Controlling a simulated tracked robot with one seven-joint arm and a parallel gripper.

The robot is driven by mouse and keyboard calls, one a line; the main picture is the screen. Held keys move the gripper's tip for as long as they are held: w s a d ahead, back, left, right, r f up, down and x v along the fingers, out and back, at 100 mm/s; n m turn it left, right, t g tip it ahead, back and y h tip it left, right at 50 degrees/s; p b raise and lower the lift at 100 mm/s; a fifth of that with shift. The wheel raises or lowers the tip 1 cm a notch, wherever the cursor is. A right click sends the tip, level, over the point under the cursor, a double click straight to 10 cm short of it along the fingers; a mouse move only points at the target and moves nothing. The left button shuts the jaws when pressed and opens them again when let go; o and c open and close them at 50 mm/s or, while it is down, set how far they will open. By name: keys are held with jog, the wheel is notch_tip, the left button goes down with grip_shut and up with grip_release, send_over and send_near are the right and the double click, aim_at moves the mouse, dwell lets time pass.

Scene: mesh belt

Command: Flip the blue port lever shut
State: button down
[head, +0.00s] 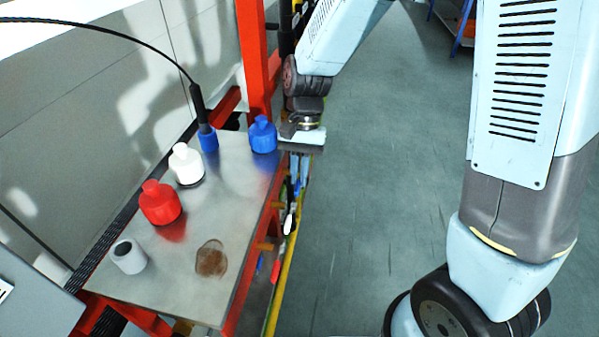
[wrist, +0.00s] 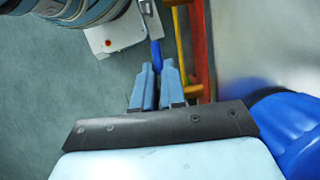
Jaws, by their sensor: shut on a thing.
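My gripper (head: 298,176) points down just past the right edge of the metal table in the head view. In the wrist view its two pale blue fingers (wrist: 157,68) are close together on the blue port lever (wrist: 155,50). The lever is a narrow blue bar that runs up the picture from between the fingertips, beside the red and yellow rails. Its gripped end is partly hidden by the fingers. In the head view I cannot clearly separate the lever from the fingers.
The metal table (head: 200,285) holds a blue bottle (head: 263,135) close to my gripper, a white bottle (head: 187,164), a red bottle (head: 160,202), a grey cup (head: 128,257) and a brown stain (head: 211,260). Red and white handles (head: 287,222) hang below its edge. Open floor (head: 370,200) lies right.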

jog(key=shift+w+r+g, duration=0.1)
jog(key=shift+w+g, duration=0.05)
jog(key=shift+g, duration=0.45)
jog(key=c, duration=1.2)
grip_release()
jog(key=shift+r, duration=0.1)
jog(key=v, duration=1.3)
jog(key=shift+r, duration=0.25)
jog(key=shift+w+d, duration=0.1)
jog(key=shift+d, duration=0.05)
